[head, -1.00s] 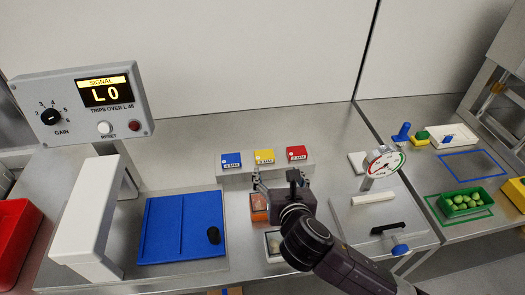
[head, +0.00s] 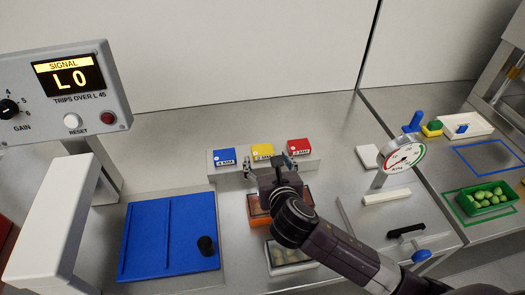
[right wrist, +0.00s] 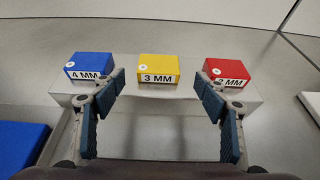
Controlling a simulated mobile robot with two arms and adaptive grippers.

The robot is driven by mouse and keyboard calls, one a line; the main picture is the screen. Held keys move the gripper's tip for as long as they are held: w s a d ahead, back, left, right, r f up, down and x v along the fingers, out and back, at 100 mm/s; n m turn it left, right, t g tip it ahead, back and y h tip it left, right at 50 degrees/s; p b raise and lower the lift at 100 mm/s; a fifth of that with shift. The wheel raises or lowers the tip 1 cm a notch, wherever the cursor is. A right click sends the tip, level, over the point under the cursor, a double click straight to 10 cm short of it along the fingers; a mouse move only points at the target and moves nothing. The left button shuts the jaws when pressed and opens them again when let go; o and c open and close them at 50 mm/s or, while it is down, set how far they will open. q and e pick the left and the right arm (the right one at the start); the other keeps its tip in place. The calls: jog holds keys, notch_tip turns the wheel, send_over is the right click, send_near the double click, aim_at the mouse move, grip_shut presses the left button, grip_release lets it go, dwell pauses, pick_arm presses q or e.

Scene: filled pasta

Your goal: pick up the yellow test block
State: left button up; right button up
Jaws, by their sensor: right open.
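The yellow test block (head: 262,152), labelled 3 MM, sits in the middle of a grey stand (head: 228,170), between a blue 4 MM block (head: 224,156) and a red 2 MM block (head: 298,147). It also shows in the right wrist view (right wrist: 158,67), centred beyond the fingers. My right gripper (head: 269,165) is open and empty, just in front of the yellow block; its fingers (right wrist: 162,100) are spread to either side of the block's line and do not appear to touch it. My left gripper is not in view.
A detector with a signal screen (head: 68,77) and a white arch (head: 55,215) stands at left by a blue mat (head: 140,235). Orange (head: 258,218) and white (head: 275,262) trays lie under my right arm. A dial gauge (head: 402,156) stands at right.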

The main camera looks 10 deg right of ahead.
aim_at(263, 152)
jog(key=x, duration=0.4)
jog(key=shift+w+a+r, duration=0.1)
jog(key=shift+w+r, duration=0.1)
jog(key=shift+w, duration=0.2)
jog(key=c, duration=1.3)
